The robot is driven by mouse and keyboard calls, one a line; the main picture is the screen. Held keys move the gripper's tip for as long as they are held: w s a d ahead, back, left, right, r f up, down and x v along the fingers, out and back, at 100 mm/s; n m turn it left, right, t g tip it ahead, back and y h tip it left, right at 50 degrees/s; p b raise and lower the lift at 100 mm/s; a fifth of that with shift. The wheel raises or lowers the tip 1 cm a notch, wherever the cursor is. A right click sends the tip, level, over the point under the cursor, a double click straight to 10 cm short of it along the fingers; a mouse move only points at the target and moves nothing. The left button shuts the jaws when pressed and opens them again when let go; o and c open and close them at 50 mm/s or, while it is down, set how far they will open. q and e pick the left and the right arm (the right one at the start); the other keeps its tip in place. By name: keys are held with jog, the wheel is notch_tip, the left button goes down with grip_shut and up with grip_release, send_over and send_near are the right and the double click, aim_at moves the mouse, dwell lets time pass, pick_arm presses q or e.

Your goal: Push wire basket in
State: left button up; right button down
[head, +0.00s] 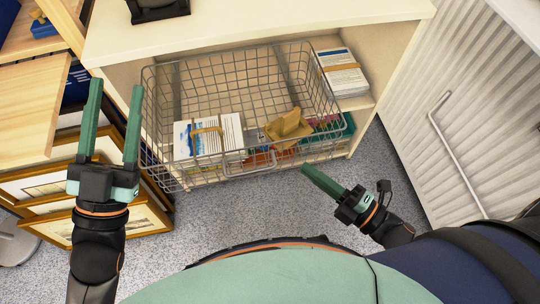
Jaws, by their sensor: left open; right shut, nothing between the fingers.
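The grey wire basket (258,172) sticks out of the open front of a pale wooden cabinet (250,28). Inside it lie a bundle of white and blue papers (233,130) with a band and a tan wooden object (288,127). My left gripper (115,88) is open, with nothing between its fingers, beside the basket's left side. My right gripper (306,169) is shut and empty, with its tips in front of the basket's lower right front. I cannot tell whether either gripper touches the basket.
A stack of papers (343,76) lies on the cabinet shelf at the right. Framed prints (45,190) lean at the lower left, close to my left arm. A white ribbed door with a long handle (455,160) stands at the right. Grey speckled floor (215,215) is clear in front.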

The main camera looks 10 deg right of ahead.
jog(key=s+f+n+g, duration=0.2)
jog(key=s+f+n, duration=0.1)
jog(key=f, duration=0.1)
jog(key=y+b, duration=0.1)
send_near(257, 148)
jog(key=a, duration=0.4)
jog(key=w, duration=0.3)
jog(key=shift+w+a, duration=0.1)
pick_arm(q)
jog(key=shift+s+d+r+m+h, duration=0.15)
jog(key=shift+s+r+m+h, duration=0.9)
jog(key=shift+h, duration=0.2)
jog(key=shift+s+d+r+m+h, duration=0.15)
jog(key=shift+s+r+m+h, duration=0.75)
jog(key=shift+r+h, duration=0.3)
pick_arm(e)
jog(key=shift+w+r, duration=0.1)
jog(key=shift+w, duration=0.3)
pick_arm(q)
jog(key=shift+f, duration=0.1)
